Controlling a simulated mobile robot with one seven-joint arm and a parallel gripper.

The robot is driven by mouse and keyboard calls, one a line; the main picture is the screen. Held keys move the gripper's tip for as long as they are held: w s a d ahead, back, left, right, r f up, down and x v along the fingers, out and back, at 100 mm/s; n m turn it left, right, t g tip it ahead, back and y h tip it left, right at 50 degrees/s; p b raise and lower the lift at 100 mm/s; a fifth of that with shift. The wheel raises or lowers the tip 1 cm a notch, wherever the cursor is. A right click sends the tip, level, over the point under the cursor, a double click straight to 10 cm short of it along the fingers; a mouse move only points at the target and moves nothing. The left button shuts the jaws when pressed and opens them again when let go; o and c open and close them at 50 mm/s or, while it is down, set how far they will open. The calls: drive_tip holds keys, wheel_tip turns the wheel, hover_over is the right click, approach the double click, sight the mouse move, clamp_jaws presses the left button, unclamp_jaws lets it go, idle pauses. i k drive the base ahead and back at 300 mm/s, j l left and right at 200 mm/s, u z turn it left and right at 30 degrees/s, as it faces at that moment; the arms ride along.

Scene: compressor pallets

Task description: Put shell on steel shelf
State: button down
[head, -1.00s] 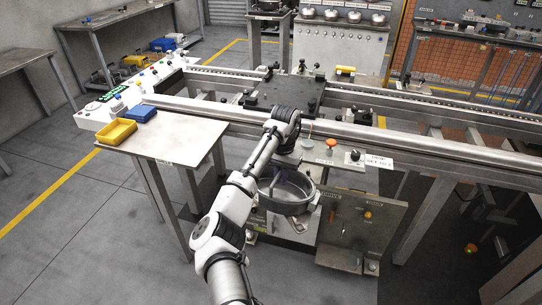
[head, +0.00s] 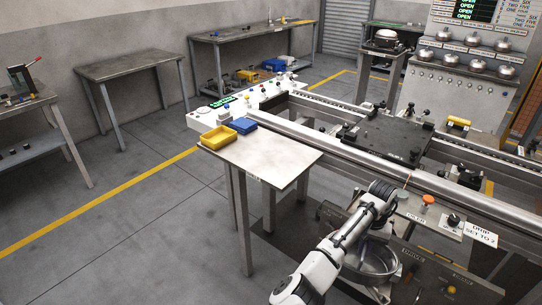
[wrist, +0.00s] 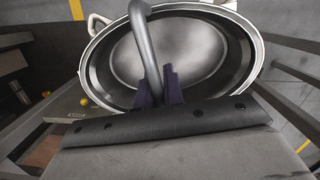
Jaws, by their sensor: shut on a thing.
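The shell (head: 372,262) is a round, open metal bowl shape with a curved pipe rising from it. It hangs below the rail level, in front of the conveyor, at the lower right of the head view. In the wrist view the shell (wrist: 182,50) fills the upper middle, its hollow inside facing the camera. My gripper (wrist: 158,88) has its dark fingers closed on the curved pipe. A small steel-topped table (head: 262,155) stands left of the arm; I cannot tell whether this is the steel shelf.
A yellow bin (head: 218,137) and a blue bin (head: 243,125) sit at the table's far left corner. The conveyor rail (head: 330,150) runs behind the arm, with a black fixture plate (head: 386,138) on it. Open floor (head: 120,230) lies to the left.

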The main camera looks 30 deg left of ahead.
sight(266, 151)
drive_tip(key=i+l+u, duration=0.1)
drive_tip(key=l+u, duration=0.15)
drive_tip(key=i+l+u, duration=0.1)
drive_tip(key=l+u, duration=0.15)
drive_tip(key=l, duration=0.15)
drive_tip(key=l+u, duration=0.25)
drive_tip(key=k+l+u, duration=0.2)
drive_tip(key=l+u, duration=0.2)
drive_tip(key=l, duration=0.2)
drive_tip(key=k+l+u, duration=0.2)
drive_tip(key=i+l, duration=0.1)
